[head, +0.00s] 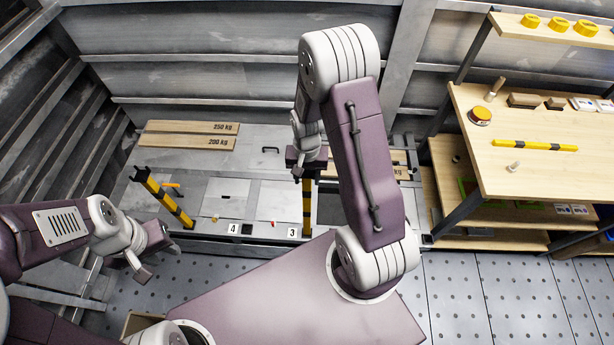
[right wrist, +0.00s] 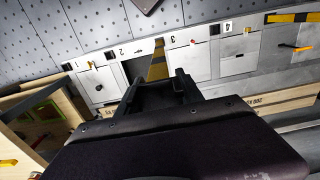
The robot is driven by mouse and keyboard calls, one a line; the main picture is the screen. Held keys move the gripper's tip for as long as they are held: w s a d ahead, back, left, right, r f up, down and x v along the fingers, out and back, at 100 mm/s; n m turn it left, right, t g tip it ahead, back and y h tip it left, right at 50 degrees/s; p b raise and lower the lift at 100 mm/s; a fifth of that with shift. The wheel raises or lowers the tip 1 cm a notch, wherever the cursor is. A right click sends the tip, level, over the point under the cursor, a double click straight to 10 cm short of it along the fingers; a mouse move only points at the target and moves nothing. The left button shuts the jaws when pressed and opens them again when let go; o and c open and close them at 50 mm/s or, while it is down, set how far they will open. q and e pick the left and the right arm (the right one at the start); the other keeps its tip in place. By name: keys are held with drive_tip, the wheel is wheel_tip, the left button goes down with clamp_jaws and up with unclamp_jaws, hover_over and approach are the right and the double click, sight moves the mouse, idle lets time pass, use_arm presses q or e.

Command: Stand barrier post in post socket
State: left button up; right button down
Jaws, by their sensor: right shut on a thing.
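My right gripper (head: 306,163) is shut on a yellow-and-black striped barrier post (head: 307,205). The post hangs roughly upright below the fingers. Its lower end is at the platform's front edge, beside the label 3 (head: 292,232). I cannot tell whether it is inside the socket there. In the right wrist view the post (right wrist: 158,66) shows beyond the fingers, beside the same label. A dark square socket (head: 246,229) beside label 4 is empty. A second striped post (head: 167,203) stands at the platform's left end. My left gripper (head: 148,258) is open and empty at the lower left.
Planks marked in kg (head: 190,134) lie at the platform's back left.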

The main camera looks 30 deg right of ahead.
sight(307, 191)
drive_tip(key=shift+f, duration=0.1)
idle(0.5)
drive_tip(key=shift+f+b, duration=1.5)
drive_tip(key=shift+f, duration=0.65)
drive_tip(key=shift+f+b, duration=1)
drive_tip(key=shift+f, duration=0.35)
drive_tip(key=shift+f, duration=0.6)
idle(0.7)
drive_tip(key=c, duration=0.7)
unclamp_jaws()
